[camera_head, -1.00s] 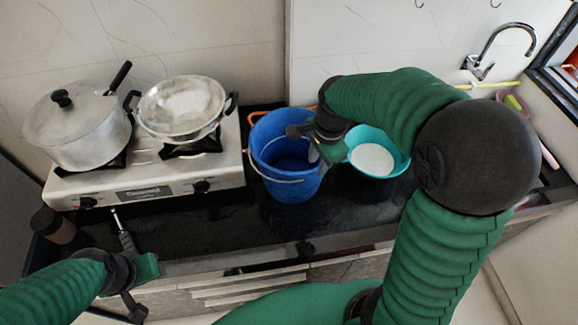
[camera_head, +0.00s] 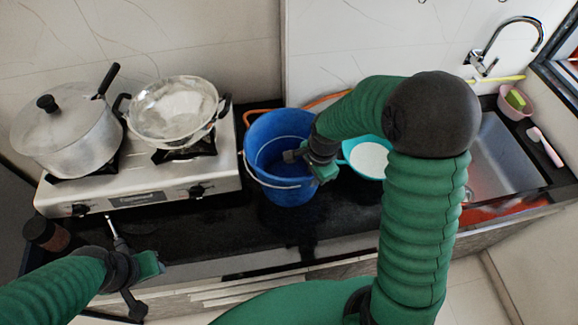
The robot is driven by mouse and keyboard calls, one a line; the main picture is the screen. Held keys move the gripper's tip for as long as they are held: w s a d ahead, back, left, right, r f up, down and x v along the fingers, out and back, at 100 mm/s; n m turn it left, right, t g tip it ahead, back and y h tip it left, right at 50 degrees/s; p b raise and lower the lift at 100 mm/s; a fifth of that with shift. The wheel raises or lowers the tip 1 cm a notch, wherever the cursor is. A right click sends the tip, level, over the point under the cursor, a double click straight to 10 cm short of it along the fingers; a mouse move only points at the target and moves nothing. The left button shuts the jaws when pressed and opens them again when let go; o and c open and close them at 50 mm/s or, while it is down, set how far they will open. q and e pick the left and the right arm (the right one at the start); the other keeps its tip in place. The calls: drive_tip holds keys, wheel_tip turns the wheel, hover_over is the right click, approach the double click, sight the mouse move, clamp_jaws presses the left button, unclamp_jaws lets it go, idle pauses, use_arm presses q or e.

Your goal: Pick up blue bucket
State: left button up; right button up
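The blue bucket (camera_head: 272,185) stands upright on the dark counter, right of the stove. Its thin wire handle hangs down across its front. My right gripper (camera_head: 308,162) is at the bucket's right side, overlapping its right rim in the picture. Its fingertips are hidden or too small to make out, so I cannot tell whether it touches the rim or is open. My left gripper (camera_head: 130,262) is low at the left, in front of the counter edge and well away from the bucket. Its finger opening is not clear.
A stove (camera_head: 140,190) holds a lidded pot (camera_head: 65,135) and a metal pan (camera_head: 172,112). A teal bowl (camera_head: 349,164) with white contents sits close right of the bucket, partly behind my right arm. The sink (camera_head: 505,160) is at the right. A dark jar (camera_head: 46,235) stands front left.

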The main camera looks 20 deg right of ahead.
drive_tip(key=shift+s+r, duration=0.1)
drive_tip(key=shift+s, duration=0.05)
clamp_jaws()
drive_tip(key=shift+a+r, duration=0.15)
drive_tip(key=shift+a, duration=0.6)
drive_tip(key=shift+w+a, duration=0.2)
drive_tip(key=shift+a, duration=0.1)
drive_tip(key=shift+d, duration=0.35)
drive_tip(key=shift+s+d, duration=0.2)
drive_tip(key=shift+d, duration=0.3)
drive_tip(key=shift+w+a, duration=0.1)
drive_tip(key=shift+a, duration=0.55)
use_arm(q)
drive_tip(key=shift+s+a, duration=0.15)
drive_tip(key=shift+a, duration=0.45)
use_arm(e)
drive_tip(key=shift+d, duration=0.15)
